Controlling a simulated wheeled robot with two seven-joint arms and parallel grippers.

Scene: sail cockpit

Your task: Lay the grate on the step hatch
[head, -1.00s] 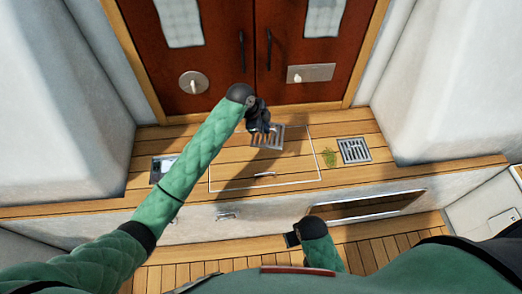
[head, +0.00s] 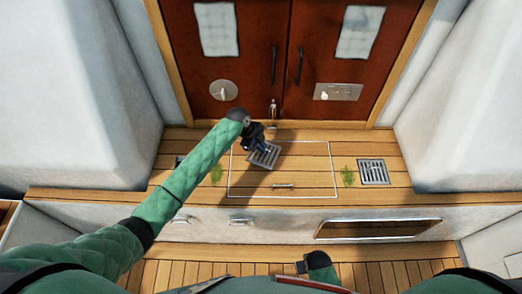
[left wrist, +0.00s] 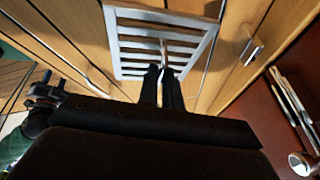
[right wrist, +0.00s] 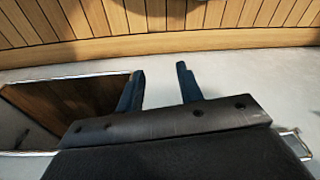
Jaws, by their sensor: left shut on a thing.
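The grate (head: 264,156) is a square slotted grey metal plate. My left gripper (head: 257,142) is shut on it and holds it over the step hatch (head: 309,178). The hatch is a white-outlined rectangle of planks with a small handle at its front. The grate is over its back left part and looks tilted; whether it touches the planks I cannot tell. In the left wrist view the grate (left wrist: 128,54) is at the closed fingertips (left wrist: 161,72). My right gripper (right wrist: 160,82) is open and empty in front of the step's pale face.
A similar grate (head: 373,171) lies on the step to the right. Green tufts (head: 347,176) lie either side of the hatch. Red-brown doors (head: 240,60) stand behind. An opening (head: 378,229) is in the step's front face. My left arm hides part of the step's left side.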

